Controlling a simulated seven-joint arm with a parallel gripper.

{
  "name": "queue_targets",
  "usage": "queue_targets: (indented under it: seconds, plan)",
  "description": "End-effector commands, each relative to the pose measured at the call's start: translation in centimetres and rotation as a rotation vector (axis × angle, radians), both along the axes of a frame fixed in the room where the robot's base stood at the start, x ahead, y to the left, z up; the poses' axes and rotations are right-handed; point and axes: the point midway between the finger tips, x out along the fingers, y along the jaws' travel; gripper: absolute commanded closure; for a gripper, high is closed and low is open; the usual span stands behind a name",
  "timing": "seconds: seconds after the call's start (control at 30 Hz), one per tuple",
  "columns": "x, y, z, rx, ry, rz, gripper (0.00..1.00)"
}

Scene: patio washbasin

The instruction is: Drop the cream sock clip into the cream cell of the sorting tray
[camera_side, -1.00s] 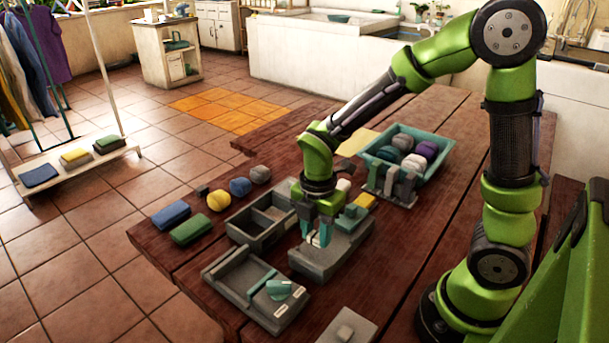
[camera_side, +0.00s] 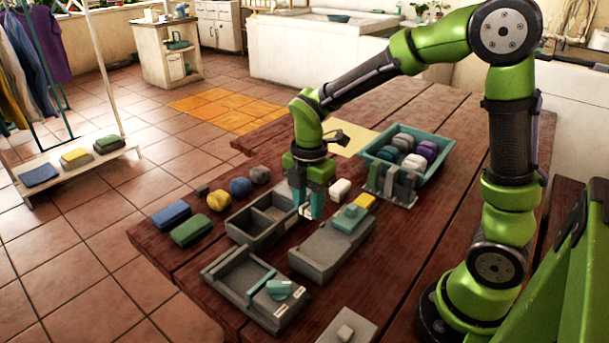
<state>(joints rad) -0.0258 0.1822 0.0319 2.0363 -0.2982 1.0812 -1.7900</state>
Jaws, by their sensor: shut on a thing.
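My gripper (camera_side: 308,204) points down, its teal fingers shut on a small cream clip (camera_side: 306,211) that is mostly hidden between them. It hangs by the right end of a grey divided tray (camera_side: 238,238), which looks like the sorting tray. The gripper and clip hide part of that end. Two dark open cells show in the tray; I cannot make out a cream marking on either. I cannot tell how high the clip is above the tray rim.
A grey block with a teal top piece (camera_side: 350,217) stands right of my gripper. A grey tray with a teal clip (camera_side: 279,289) is in front. A white bundle (camera_side: 340,189) lies behind, near a teal basin (camera_side: 445,152) of rolled socks. Coloured bundles (camera_side: 218,200) line the left.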

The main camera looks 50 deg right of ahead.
Motion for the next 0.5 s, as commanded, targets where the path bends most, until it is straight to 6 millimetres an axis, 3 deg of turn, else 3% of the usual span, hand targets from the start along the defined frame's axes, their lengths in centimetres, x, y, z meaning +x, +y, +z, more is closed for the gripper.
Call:
queue_targets:
  seconds: [0.1, 0.2, 0.33, 0.5]
  plan:
    - [4.7, -2.1, -1.0, -0.001, 0.002, -0.017, 0.93]
    - [8.0, -3.6, -1.6, 0.000, 0.002, -0.015, 0.93]
    - [11.2, -5.0, -1.7, 0.000, 0.000, 0.003, 0.93]
    - [13.1, -5.4, -0.9, -0.001, -0.002, 0.035, 0.93]
